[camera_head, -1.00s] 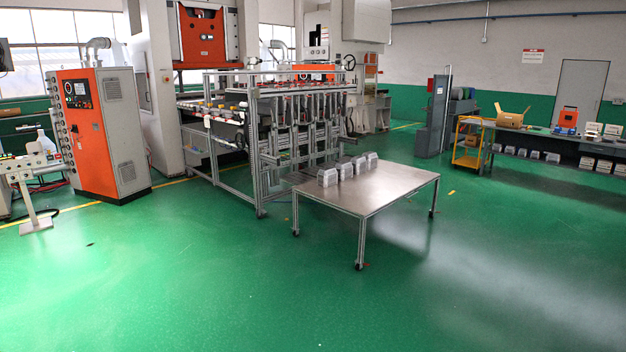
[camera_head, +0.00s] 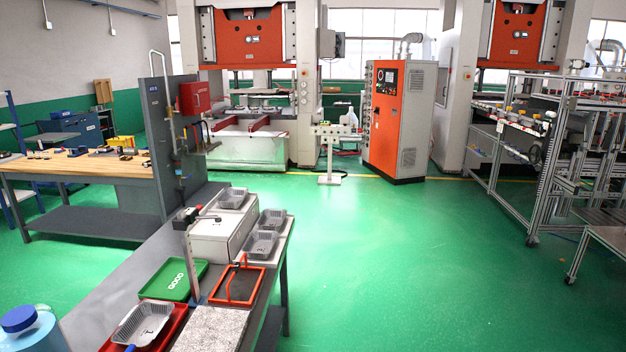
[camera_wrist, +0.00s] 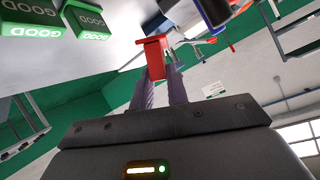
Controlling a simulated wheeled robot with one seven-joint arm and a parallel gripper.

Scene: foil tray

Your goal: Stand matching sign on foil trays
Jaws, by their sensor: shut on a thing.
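My gripper (camera_wrist: 160,72) shows in the wrist view, its two dark fingers shut on a small red sign (camera_wrist: 154,45). Any lettering on the sign cannot be read. In the head view, a foil tray (camera_head: 146,321) sits in a red tray (camera_head: 179,325) at the bench's near end. A green tray (camera_head: 172,283) marked GOOD lies behind it and looks empty. More foil trays stand farther along the bench: one on a white box (camera_head: 232,199) and two at the right edge (camera_head: 261,243), (camera_head: 272,218). My gripper does not show in the head view.
Green GOOD signs (camera_wrist: 84,17) show at the wrist view's upper left. An orange-red frame with a handle (camera_head: 237,285) and a speckled slab (camera_head: 215,330) lie on the grey bench. A blue-capped container (camera_head: 22,325) is at lower left. Green floor right of the bench is clear.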

